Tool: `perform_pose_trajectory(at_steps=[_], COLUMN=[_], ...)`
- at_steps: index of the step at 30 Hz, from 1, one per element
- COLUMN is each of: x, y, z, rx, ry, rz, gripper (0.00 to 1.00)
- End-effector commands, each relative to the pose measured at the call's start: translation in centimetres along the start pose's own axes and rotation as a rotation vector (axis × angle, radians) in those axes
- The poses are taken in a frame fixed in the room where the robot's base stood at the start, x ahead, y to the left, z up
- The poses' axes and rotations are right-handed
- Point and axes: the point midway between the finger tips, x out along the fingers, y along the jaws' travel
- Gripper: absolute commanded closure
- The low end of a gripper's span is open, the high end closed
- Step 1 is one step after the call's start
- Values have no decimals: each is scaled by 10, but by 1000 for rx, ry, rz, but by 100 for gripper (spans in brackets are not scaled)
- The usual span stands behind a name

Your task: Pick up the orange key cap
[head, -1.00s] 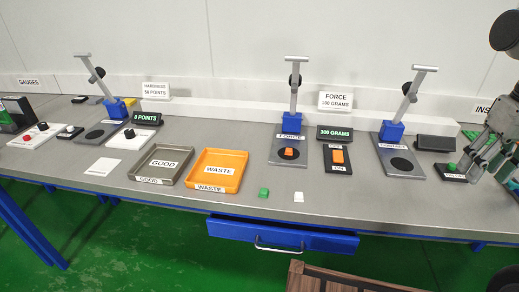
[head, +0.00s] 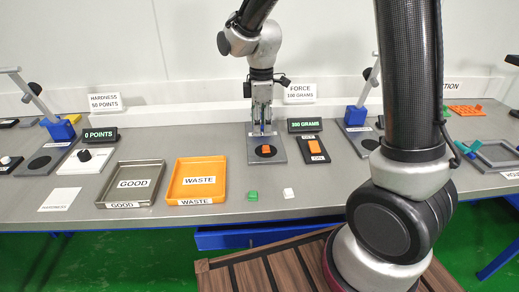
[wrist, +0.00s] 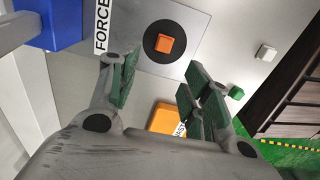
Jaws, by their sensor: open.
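The orange key cap (head: 266,149) sits on the black round pad of the force stand plate (head: 280,157). The wrist view also shows the cap (wrist: 165,43) on the pad, ahead of my fingertips and clear of them. My gripper (head: 263,131) points down in front of the stand, just behind and above the cap in the head view. In the wrist view my gripper (wrist: 160,72) is open, with nothing between its green-padded fingers. My gripper and arm hide most of the stand's upright in the head view.
A green cap (head: 252,196) and a white cap (head: 289,193) lie near the front edge. The orange waste tray (head: 170,187) and the grey good tray (head: 103,189) stand left. A switch box (head: 317,157) is right of the plate. The blue stand block (wrist: 55,25) is close to my gripper.

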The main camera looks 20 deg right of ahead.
Motion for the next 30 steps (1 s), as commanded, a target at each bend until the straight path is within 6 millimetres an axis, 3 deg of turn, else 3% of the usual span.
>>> perform_pose_trajectory(at_steps=[15,23,24,30], x=[70,74,74,73], y=[-3,-3,-3,-3], z=[4,4,4,4], rx=[-2,-1,-1,-1], ry=[-2,-1,-1,-1], rz=[-3,-1,-1,-1], gripper=[52,52,54,86])
